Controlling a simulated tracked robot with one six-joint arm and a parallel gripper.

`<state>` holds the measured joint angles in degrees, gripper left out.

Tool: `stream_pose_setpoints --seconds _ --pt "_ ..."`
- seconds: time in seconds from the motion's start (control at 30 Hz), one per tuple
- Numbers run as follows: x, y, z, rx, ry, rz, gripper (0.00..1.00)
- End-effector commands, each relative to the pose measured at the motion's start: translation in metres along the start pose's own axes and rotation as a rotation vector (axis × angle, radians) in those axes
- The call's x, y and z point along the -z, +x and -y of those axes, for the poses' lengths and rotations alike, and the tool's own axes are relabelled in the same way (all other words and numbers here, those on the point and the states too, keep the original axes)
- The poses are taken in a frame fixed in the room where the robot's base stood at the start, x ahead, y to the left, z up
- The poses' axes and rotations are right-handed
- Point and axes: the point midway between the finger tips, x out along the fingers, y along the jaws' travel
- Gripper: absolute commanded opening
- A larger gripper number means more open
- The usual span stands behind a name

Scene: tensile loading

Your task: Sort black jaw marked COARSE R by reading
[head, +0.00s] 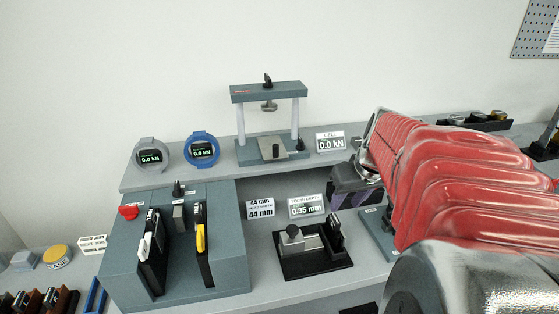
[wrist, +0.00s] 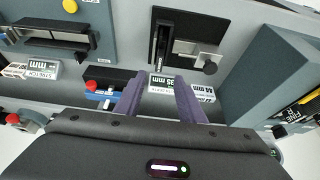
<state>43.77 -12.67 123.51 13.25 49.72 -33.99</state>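My gripper (wrist: 160,77) is open in the wrist view, its two purple fingers apart with nothing held between them. In the head view the dark gripper (head: 355,188) hangs at the end of my red arm, right of the tooth depth display (head: 306,207), which reads 0.35 mm. A gauge fixture (head: 303,243) on a black base stands in front of that display. A dark upright piece (head: 336,228) sits at its right end; it may be the black jaw, but no COARSE R marking is legible. The fixture also shows in the wrist view (wrist: 190,48), apart from the fingers.
A grey-blue block (head: 220,262) with black and yellow-black slotted pieces stands left of the fixture. A small test frame (head: 269,92) and two round 0.0 kN gauges (head: 150,154) stand on the rear shelf. Coloured holders (head: 40,300) lie front left.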

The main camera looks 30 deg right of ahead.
Motion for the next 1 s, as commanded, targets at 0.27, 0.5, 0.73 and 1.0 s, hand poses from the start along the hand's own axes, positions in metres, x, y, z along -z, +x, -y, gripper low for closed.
stream_pose_setpoints --seconds 0.27,0.5,0.73,1.0 --pt "0.000 -0.022 0.000 0.000 -0.001 0.000 0.36" --pt "0.000 -0.023 0.000 0.000 -0.001 0.000 0.36" --pt "0.000 -0.023 0.000 0.000 -0.001 0.000 0.36" --pt "-0.003 -0.027 0.034 0.009 -0.035 -0.006 0.36"
